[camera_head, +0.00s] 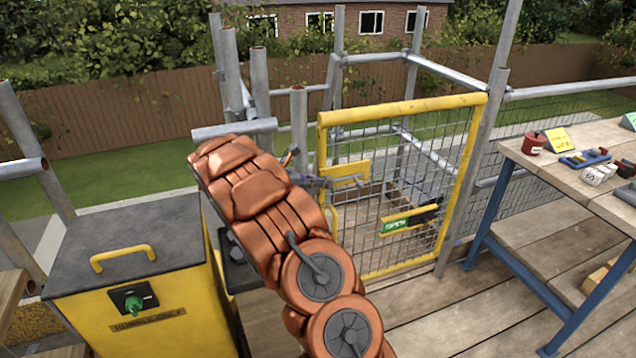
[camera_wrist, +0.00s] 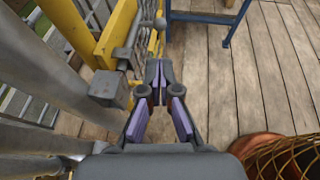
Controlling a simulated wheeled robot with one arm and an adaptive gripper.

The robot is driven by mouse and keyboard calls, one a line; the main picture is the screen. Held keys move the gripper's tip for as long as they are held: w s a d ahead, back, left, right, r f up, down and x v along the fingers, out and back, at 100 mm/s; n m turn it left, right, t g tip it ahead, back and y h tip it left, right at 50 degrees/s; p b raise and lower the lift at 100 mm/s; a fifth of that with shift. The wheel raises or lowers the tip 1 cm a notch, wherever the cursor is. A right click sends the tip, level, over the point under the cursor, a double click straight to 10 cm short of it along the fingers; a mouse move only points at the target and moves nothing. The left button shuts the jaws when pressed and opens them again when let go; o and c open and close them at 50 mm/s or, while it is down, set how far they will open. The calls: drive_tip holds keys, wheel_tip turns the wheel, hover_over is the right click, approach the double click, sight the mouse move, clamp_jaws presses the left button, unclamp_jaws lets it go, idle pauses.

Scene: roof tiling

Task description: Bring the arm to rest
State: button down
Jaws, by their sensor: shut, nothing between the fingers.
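My gripper (camera_wrist: 160,72) shows in the wrist view with its two purple-padded fingers brought together at the tips. Nothing is between them. It hangs in the air above the plank deck (camera_wrist: 194,85), close to the right of the yellow gate frame (camera_wrist: 118,35) and a grey metal fitting (camera_wrist: 108,88). In the head view my copper arm reaches up and to the left in front of the gate (camera_head: 399,108). My gripper is hard to make out there against the gate's left side.
A yellow box with a grey lid (camera_head: 125,238) stands left of my arm. A workbench (camera_head: 577,165) with a red pot (camera_head: 534,144) and small tools stands at the right. Scaffold tubes (camera_head: 299,130) rise behind my arm. Bare deck lies between gate and bench.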

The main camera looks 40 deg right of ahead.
idle(0.4)
drive_tip(key=s+a+r+m+y+p, duration=0.1)
drive_tip(key=s+a+r+m+y, duration=0.25)
drive_tip(key=s+a, duration=0.35)
drive_tip(key=s+a+r+m+y, duration=0.2)
drive_tip(key=s+a+r+m, duration=0.2)
drive_tip(key=s+a, duration=0.35)
drive_tip(key=s+a+m+t+y+p, duration=0.1)
drive_tip(key=s+a+m+y, duration=0.6)
drive_tip(key=s+a, duration=1.4)
drive_tip(key=a+p, duration=0.1)
drive_tip(key=a, duration=0.4)
drive_tip(key=shift+s+t+y, duration=0.35)
drive_tip(key=shift+t, duration=0.05)
drive_tip(key=shift+d+m, duration=0.2)
drive_tip(key=shift+m, duration=0.15)
